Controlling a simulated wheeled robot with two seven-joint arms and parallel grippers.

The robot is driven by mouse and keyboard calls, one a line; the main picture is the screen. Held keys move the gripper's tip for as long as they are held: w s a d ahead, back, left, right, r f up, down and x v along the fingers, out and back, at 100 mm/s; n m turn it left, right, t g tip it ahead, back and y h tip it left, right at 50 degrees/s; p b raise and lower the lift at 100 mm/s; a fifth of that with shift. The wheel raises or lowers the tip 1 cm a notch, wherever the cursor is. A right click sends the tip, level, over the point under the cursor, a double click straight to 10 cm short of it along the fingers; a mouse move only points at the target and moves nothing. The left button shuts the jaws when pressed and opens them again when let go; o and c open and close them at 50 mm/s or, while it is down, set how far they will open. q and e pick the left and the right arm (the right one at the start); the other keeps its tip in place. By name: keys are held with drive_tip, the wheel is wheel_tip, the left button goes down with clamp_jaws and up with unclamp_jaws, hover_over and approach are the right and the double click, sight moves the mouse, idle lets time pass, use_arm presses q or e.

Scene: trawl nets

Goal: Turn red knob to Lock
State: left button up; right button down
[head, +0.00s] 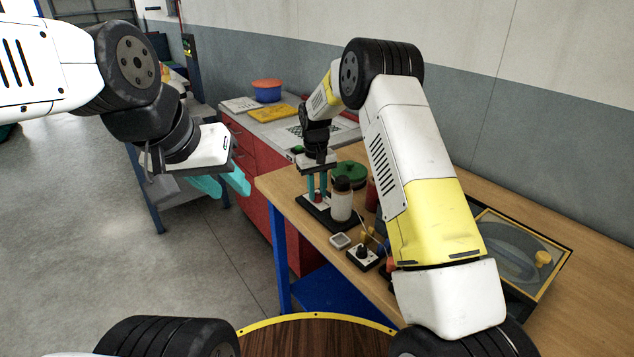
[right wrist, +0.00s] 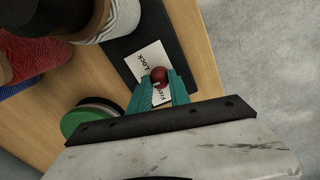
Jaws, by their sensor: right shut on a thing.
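The red knob (right wrist: 159,74) sits on a white label plate (right wrist: 150,58) fixed to a black base (right wrist: 125,47). The plate reads LOCK at one end; the lettering at the other end is partly hidden by my fingers. My right gripper (right wrist: 160,88) has its teal fingers on both sides of the knob and is shut on it. In the head view my right gripper (head: 318,190) points down at the black base (head: 330,220) on the wooden table. My left gripper (head: 221,183) is empty, its teal fingers apart, in the air left of the table.
A white bottle with a dark cap (head: 341,202) stands close beside my right gripper. A green round object (head: 350,172) is behind it. A small black box (head: 363,257) and a grey square piece (head: 340,241) lie in front. A framed panel (head: 515,255) is at right.

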sight(317, 193)
drive_tip(key=m, duration=1.1)
drive_tip(key=shift+w, duration=0.1)
idle(0.5)
drive_tip(key=c, duration=1.2)
unclamp_jaws()
drive_tip(key=shift+a+r, duration=0.1)
drive_tip(key=shift+r, duration=3.85)
